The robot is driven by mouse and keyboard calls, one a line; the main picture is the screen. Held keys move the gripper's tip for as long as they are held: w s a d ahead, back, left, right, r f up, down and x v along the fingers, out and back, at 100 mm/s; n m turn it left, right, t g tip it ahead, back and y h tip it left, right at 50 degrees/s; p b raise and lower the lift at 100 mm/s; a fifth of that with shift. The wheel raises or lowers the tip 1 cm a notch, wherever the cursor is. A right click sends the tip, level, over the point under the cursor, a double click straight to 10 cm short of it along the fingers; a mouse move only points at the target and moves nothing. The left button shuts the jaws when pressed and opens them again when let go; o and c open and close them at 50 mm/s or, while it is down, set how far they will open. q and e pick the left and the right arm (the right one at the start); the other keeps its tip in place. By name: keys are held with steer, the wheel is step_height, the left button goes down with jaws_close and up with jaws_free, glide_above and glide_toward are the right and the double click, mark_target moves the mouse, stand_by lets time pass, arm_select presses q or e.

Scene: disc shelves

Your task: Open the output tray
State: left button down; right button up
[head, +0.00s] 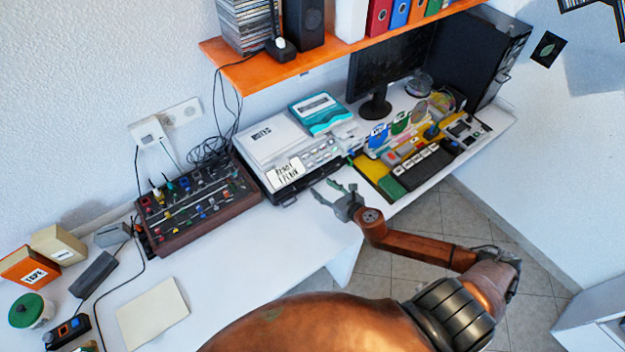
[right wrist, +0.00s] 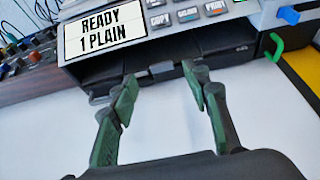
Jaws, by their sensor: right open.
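A white printer-like machine (head: 285,145) stands on the white desk, with a label reading "READY 1 PLAIN" (right wrist: 105,34) and a row of buttons on its front. Its dark output tray (right wrist: 155,67) shows low on the front, under the label, in the right wrist view; how far it stands out is hard to tell. My right gripper (head: 335,191) is in front of the machine, and its two open fingers (right wrist: 159,92) point at the tray front with nothing between them. Whether a fingertip touches the tray is unclear. My left gripper is not in view.
A mixer-like panel with knobs (head: 195,205) stands left of the machine. A colourful rack (head: 410,160) stands on its right, a monitor (head: 388,65) behind. An orange shelf (head: 330,40) hangs above.

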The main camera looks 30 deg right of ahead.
mark_target(313, 181)
steer(key=x, duration=0.4)
steer(key=shift+w+f+b, duration=0.1)
steer(key=shift+w+b, duration=0.05)
steer(key=shift+b, duration=0.15)
steer(key=shift+w+f, duration=0.15)
steer(key=shift+w, duration=0.35)
steer(key=shift+w+f, duration=0.1)
steer(key=shift+w, duration=0.05)
steer(key=c, duration=1.2)
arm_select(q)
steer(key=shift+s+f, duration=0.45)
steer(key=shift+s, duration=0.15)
arm_select(e)
jaws_close()
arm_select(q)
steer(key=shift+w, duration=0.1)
